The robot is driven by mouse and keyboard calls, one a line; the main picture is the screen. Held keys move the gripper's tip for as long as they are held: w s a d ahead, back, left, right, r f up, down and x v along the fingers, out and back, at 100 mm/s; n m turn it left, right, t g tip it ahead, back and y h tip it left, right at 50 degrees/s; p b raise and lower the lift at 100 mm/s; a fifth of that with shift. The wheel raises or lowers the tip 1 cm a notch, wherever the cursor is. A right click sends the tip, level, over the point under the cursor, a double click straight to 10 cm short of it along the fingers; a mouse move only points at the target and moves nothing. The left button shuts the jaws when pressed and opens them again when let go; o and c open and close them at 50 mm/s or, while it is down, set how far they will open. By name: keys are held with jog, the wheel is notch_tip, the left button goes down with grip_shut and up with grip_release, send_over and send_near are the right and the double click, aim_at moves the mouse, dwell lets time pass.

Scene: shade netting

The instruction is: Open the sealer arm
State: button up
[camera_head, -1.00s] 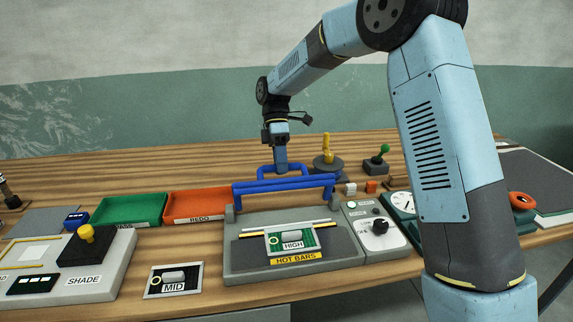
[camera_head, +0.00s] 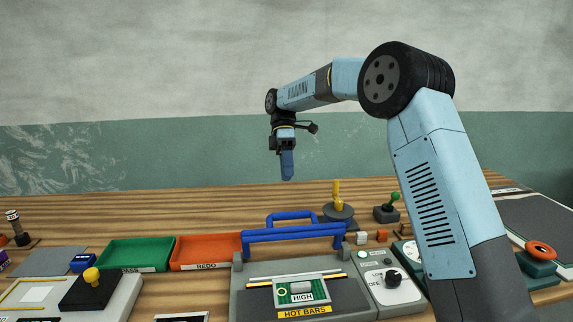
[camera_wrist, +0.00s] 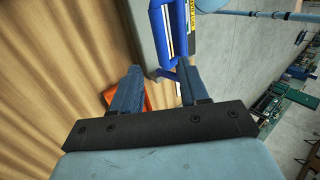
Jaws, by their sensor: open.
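The sealer (camera_head: 244,300) stands at the front middle of the bench, with its "HOT BARS" bed uncovered. Its blue sealer arm (camera_head: 295,236) stands raised at the back of the bed, with a blue loop handle (camera_head: 291,216) behind the crossbar. A sample labelled "HIGH" (camera_head: 302,290) lies on the bed. My gripper (camera_head: 287,178) points down in the air above and behind the handle, apart from it. In the wrist view my gripper (camera_wrist: 160,68) is open, and part of the blue arm (camera_wrist: 163,28) shows beyond its fingertips.
Green (camera_head: 137,254) and orange (camera_head: 206,251) trays lie left of the sealer. A yellow-handled tool (camera_head: 337,200) and a green-knobbed lever (camera_head: 393,205) stand behind right. A dial panel (camera_head: 386,282) adjoins the sealer's right side. The air around my gripper is clear.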

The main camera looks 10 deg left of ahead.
jog(key=shift+v, duration=0.9)
jog(key=shift+c, duration=0.4)
